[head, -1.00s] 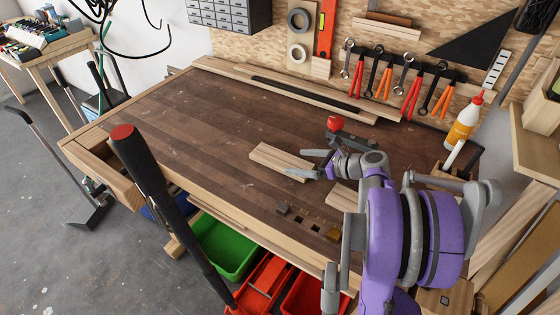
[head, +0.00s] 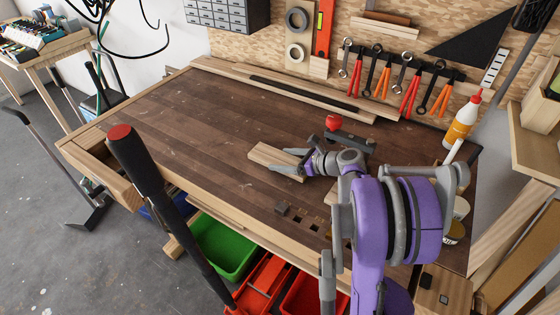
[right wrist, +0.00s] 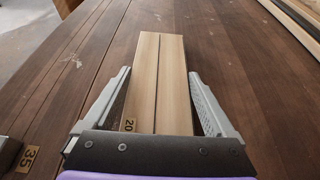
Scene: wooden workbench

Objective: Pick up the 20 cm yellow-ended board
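A short light wooden board (head: 262,152) lies flat on the workbench in the head view. In the right wrist view the board (right wrist: 160,62) runs away from me, with a dark groove along it and a small yellowish "20" label near its close end. My right gripper (head: 281,159) is open, low over the board's right end. In the right wrist view its two fingers (right wrist: 160,80) stand one on each side of the board, with small gaps. The close end is hidden by the gripper body. My left gripper is not in view.
A dark block with a "35" label (right wrist: 22,158) sits at the lower left of the right wrist view. A red ball-shaped thing (head: 333,122) stands behind my right gripper. Long planks (head: 230,70) lie along the bench's back. The bench's left half is clear.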

